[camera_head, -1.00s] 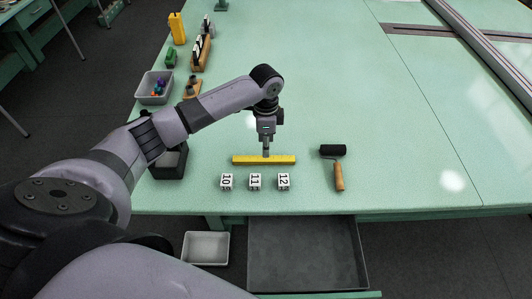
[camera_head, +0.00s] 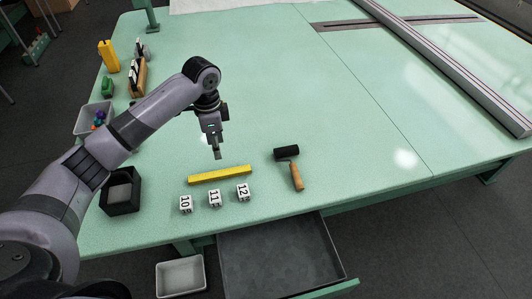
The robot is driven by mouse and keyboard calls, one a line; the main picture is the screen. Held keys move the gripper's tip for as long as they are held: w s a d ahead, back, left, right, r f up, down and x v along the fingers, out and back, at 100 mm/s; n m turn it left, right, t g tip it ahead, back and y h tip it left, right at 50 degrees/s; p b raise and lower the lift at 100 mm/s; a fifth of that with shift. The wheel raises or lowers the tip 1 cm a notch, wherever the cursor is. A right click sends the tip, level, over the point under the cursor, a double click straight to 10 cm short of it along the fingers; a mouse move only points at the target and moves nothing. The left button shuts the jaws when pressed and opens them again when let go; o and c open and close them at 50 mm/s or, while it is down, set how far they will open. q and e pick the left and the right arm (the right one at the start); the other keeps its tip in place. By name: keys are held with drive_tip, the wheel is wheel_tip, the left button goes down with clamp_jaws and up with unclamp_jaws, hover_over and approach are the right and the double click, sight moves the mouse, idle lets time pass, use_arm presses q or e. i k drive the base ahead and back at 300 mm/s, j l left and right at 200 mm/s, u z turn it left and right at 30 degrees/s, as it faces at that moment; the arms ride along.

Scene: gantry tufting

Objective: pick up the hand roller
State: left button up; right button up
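The hand roller lies on the green table near its front edge, with a black roller head (camera_head: 286,153) and a wooden handle (camera_head: 297,177) pointing toward the front. My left gripper (camera_head: 217,153) hangs above the table to the left of the roller, behind the yellow bar, pointing down. Its fingers look close together with nothing visible between them, but they are too small to tell whether they are open or shut. My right gripper is not in view.
A yellow bar (camera_head: 220,175) and white number blocks (camera_head: 215,198) lie left of the roller. A black box (camera_head: 121,192) and grey bin (camera_head: 85,120) stand at the left. An open drawer (camera_head: 280,258) juts below the front edge. The table behind the roller is clear.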

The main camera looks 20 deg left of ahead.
sight(291, 151)
drive_tip(key=i+l+u, duration=0.45)
drive_tip(key=l, duration=0.2)
drive_tip(key=l+u, duration=0.2)
drive_tip(key=l, duration=0.15)
